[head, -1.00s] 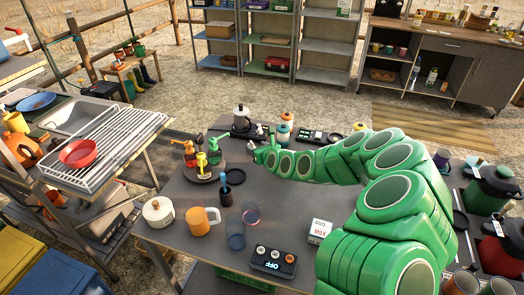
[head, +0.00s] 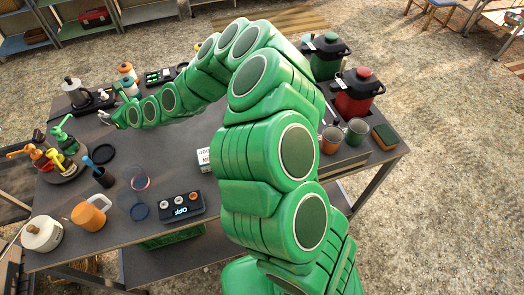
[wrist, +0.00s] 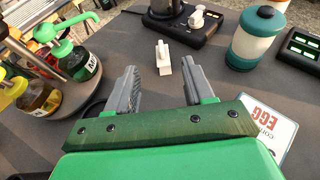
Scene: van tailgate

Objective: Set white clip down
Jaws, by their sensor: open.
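The white clip (wrist: 163,60) stands on the dark table in the wrist view, just beyond and between my fingertips. It appears apart from both fingers. My gripper (wrist: 160,83) is open, with its two grey fingers spread wide and nothing between them. In the head view my gripper (head: 108,117) is at the far end of the green arm, low over the back left of the table (head: 160,155). The clip is too small there to tell clearly from the fingers.
A black appliance (wrist: 178,30) with a white piece on it is behind the clip. A teal-and-white jar (wrist: 258,38) stands to its right. Pump bottles (wrist: 75,60) stand on the left. An egg label card (wrist: 268,125) lies right of my gripper. Table around the clip is clear.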

